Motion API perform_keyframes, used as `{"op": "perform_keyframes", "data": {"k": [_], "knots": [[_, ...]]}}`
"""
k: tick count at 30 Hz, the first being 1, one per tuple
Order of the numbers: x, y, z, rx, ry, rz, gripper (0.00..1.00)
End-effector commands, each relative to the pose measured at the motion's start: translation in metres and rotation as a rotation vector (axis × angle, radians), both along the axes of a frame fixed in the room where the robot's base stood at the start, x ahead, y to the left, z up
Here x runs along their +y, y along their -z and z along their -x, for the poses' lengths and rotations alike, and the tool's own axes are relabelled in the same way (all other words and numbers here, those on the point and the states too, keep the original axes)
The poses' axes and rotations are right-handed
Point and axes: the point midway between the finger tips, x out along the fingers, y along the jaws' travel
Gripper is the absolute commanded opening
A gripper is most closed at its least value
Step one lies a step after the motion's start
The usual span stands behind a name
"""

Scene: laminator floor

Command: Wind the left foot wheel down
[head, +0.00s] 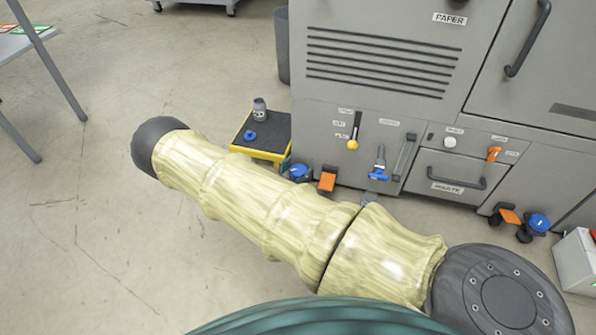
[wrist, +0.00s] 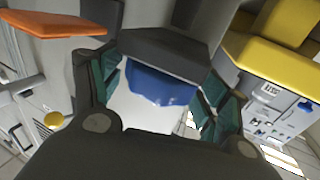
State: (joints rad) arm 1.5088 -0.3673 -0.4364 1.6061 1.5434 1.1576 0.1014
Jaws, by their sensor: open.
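The left foot wheel (head: 298,171) is a blue knob low at the machine's front left corner, beside an orange pedal (head: 327,180). My arm partly hides it in the head view. In the wrist view the blue wheel (wrist: 160,86) shows between the fingers of my gripper (wrist: 158,92), under a dark block. The fingers have teal pads and stand apart on either side of the wheel. I cannot tell whether they touch it. In the head view my arm link hides most of the gripper.
A yellow-edged step (head: 262,153) with a dark top stands just left of the wheel, bearing a small grey container (head: 260,108) and a blue piece (head: 249,135). The orange pedal is also close in the wrist view (wrist: 55,25). Another blue foot wheel (head: 538,222) is at the right.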

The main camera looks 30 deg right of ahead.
Motion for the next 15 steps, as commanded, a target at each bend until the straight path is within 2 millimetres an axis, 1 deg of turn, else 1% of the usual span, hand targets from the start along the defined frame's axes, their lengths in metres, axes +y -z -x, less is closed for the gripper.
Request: {"op": "perform_keyframes", "data": {"k": [4, 5, 6, 11, 12, 15], "knots": [[0.0001, -0.0002, 0.0001, 0.0, 0.0, 0.0, 0.75], [0.0001, -0.0003, 0.0001, 0.0, 0.0, 0.0, 0.74], [0.0001, -0.0002, 0.0001, 0.0, 0.0, 0.0, 0.66], [0.0003, -0.0001, 0.0001, 0.0, 0.0, 0.0, 0.37], [0.0002, -0.0001, 0.0002, 0.0, 0.0, 0.0, 0.33], [0.0003, -0.0001, 0.0001, 0.0, 0.001, 0.0, 0.33]]}}
